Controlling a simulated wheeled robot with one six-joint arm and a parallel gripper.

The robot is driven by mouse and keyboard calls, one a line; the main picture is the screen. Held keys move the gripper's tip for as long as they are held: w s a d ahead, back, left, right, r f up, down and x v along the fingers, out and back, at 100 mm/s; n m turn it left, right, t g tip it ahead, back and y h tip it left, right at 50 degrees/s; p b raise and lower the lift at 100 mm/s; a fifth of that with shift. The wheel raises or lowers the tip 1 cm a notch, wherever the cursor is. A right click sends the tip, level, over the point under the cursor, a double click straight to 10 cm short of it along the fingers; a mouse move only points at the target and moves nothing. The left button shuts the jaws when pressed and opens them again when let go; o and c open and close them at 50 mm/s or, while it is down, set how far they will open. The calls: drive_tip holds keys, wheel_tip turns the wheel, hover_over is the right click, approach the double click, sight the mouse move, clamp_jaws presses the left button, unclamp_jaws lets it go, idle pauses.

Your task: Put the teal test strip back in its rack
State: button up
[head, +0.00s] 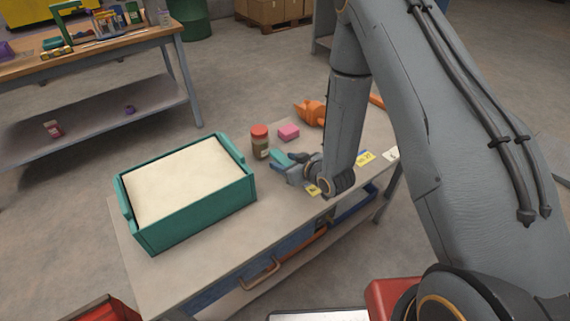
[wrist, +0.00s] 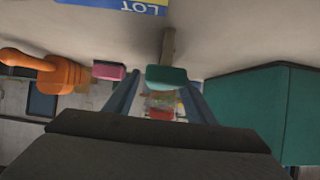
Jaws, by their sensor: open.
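My gripper (head: 285,159) is low over the near table and points towards the jar. In the wrist view its two fingers (wrist: 160,98) are apart. A small teal piece (wrist: 166,77), which looks like the test strip, shows between them with a brown bar beside it. A teal patch also shows at the fingers in the head view. I cannot tell whether the fingers touch the teal piece. I cannot make out a rack for certain.
A red-lidded jar (head: 260,142) and a pink block (head: 289,131) stand beyond my gripper, with an orange object (head: 311,112) behind. A teal crate of pale powder (head: 205,209) stands left. A workbench (head: 90,48) with several items is at the back left.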

drive_tip(key=c, duration=1.2)
drive_tip(key=shift+r, duration=0.1)
